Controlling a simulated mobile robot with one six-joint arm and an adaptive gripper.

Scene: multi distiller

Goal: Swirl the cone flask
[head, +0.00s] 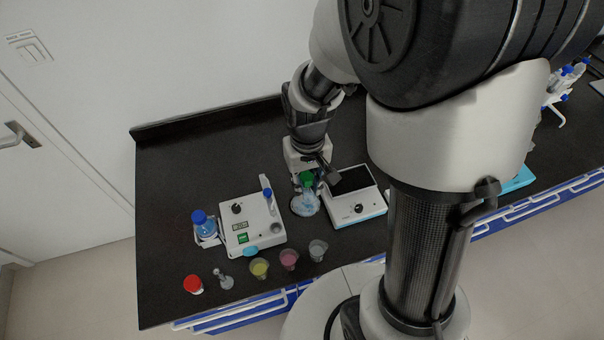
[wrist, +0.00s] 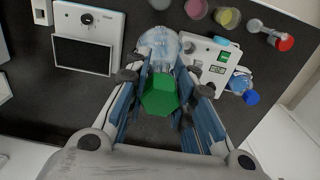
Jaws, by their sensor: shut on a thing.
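The cone flask (head: 305,205) is clear with a pale blue tint and has a green cap (head: 307,179). It is at the bench middle, between two white devices. My gripper (head: 312,174) comes down from above and is shut on the flask near its neck. In the wrist view the green cap (wrist: 160,95) sits between the fingers of my gripper (wrist: 163,82), and the flask body (wrist: 158,43) shows beyond them. The fingers and cap hide the neck. I cannot tell whether the flask base touches the bench.
A white device with a dark plate (head: 357,205) is close right of the flask. Another white device (head: 252,222) with a green switch is close left. The back-left black bench (head: 190,160) is clear.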

